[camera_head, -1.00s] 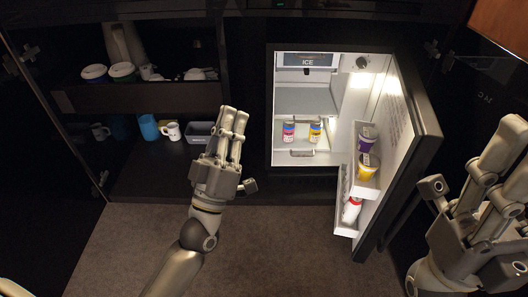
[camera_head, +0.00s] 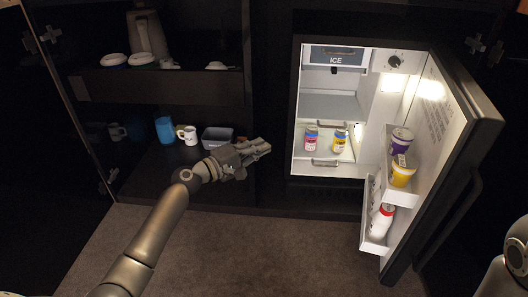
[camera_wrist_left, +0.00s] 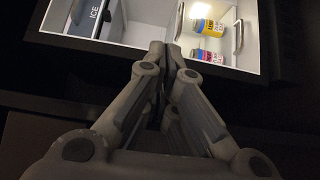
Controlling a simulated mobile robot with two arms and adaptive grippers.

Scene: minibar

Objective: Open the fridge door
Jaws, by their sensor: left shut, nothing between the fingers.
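The fridge (camera_head: 334,104) stands lit and open in the head view. Its door (camera_head: 437,150) is swung wide out to the right, with a dark handle (camera_head: 462,215) on its outer face. My left gripper (camera_head: 266,147) is shut and empty, just left of the fridge opening and apart from it. In the left wrist view the closed fingers (camera_wrist_left: 170,52) point at the edge of the fridge interior (camera_wrist_left: 150,25). At the right edge of the head view a part of my right arm shows; its fingers are out of view.
The door shelves hold tubs (camera_head: 402,172) and a red-and-white bottle (camera_head: 381,220). Left is an open cabinet with a blue cup (camera_head: 165,130), a white mug (camera_head: 188,135) and a grey bin (camera_head: 217,137). Carpet (camera_head: 270,255) in front is clear.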

